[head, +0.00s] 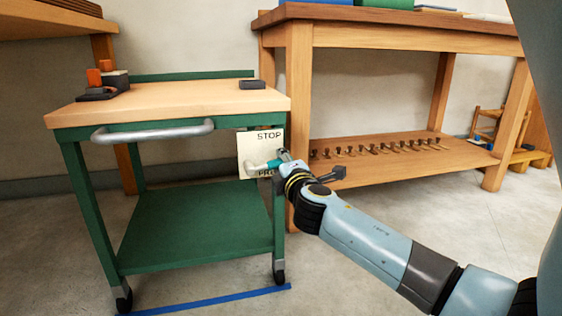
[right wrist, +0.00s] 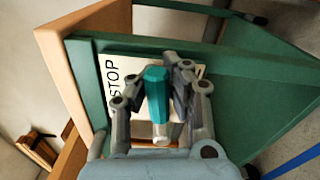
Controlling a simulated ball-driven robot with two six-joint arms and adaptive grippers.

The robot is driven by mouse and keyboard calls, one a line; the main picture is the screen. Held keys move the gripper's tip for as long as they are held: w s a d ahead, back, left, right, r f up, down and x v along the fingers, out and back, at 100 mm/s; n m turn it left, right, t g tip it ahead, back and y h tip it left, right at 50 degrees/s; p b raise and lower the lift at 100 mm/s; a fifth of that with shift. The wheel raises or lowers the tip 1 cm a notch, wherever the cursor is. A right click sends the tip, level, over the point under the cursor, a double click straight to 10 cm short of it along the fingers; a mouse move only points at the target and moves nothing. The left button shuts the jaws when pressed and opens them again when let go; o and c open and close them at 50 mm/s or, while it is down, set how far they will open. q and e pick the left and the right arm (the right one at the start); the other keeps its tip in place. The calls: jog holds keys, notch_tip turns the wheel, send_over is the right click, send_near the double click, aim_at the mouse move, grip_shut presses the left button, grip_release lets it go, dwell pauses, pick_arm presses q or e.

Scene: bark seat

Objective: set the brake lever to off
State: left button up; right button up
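The brake lever (head: 258,168) has a teal grip and a pale part, and sits in front of a cream plate (head: 246,142) at the trolley's right front corner. The plate reads STOP at the top; a lower word is partly hidden by the lever. My right gripper (head: 281,157) is at the lever. In the right wrist view, the teal grip (right wrist: 157,88) lies between the two fingers (right wrist: 157,95), which appear closed against its sides. STOP also shows on the plate (right wrist: 113,75) there, turned sideways. My left gripper is not in view.
The green trolley (head: 190,228) has a wooden top with a grey handle (head: 152,131), a dark block (head: 252,85) and an orange-and-black object (head: 104,82). A workbench (head: 400,38) stands right, with small items on its lower shelf. A blue line (head: 215,299) marks the floor.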

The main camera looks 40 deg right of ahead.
jog(key=o, duration=0.6)
jog(key=shift+a, duration=0.1)
jog(key=v, duration=1.2)
jog(key=shift+f, duration=0.1)
